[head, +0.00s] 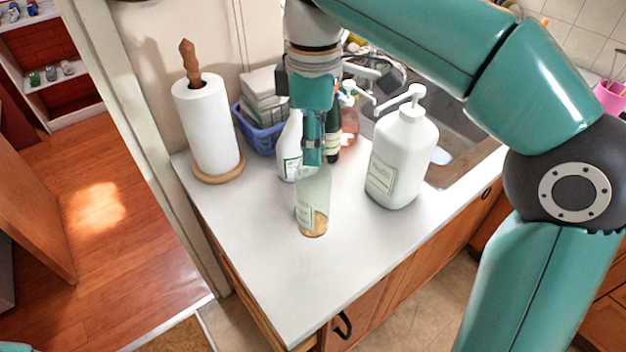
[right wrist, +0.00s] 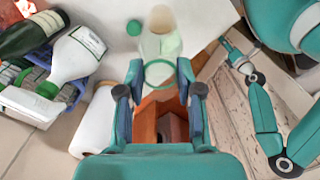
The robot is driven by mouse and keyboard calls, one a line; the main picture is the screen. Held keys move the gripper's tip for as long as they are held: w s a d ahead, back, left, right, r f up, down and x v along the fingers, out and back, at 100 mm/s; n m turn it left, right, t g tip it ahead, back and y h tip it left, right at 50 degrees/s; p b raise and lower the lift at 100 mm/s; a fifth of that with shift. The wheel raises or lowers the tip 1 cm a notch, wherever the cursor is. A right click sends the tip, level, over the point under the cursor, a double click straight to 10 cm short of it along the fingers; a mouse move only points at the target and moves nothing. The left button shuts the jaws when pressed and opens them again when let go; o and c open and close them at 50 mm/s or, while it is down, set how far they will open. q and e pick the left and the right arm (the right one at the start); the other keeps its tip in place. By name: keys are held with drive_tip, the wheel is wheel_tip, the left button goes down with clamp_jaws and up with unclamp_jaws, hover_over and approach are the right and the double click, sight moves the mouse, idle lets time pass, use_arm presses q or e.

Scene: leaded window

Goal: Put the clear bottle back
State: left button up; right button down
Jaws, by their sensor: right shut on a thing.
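The clear bottle (head: 313,205) has a pale label and a little amber liquid at its bottom. It is upright over the front part of the white counter; I cannot tell whether its base touches the surface. My right gripper (head: 313,158) comes down from above and is shut on the bottle's top. In the right wrist view the bottle (right wrist: 160,45) lies between the fingertips of the right gripper (right wrist: 160,78). A teal arm of mine, probably the left, shows at the right of the wrist view; its gripper's state is unclear.
A large white pump bottle (head: 402,155) stands right of the clear bottle. A white bottle (head: 291,150) and a dark bottle (head: 333,140) stand behind it. A paper towel roll (head: 208,125) and a blue basket (head: 256,132) are at the left back. The counter's front left is clear.

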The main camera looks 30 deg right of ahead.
sight(314, 170)
drive_tip(key=shift+f+b, duration=0.4)
drive_tip(key=shift+f, duration=2.8)
drive_tip(key=c, duration=0.7)
unclamp_jaws()
drive_tip(key=shift+r, duration=0.15)
wheel_tip(314, 170, up, 12)
drive_tip(key=p, duration=0.2)
drive_tip(key=shift+p, duration=0.4)
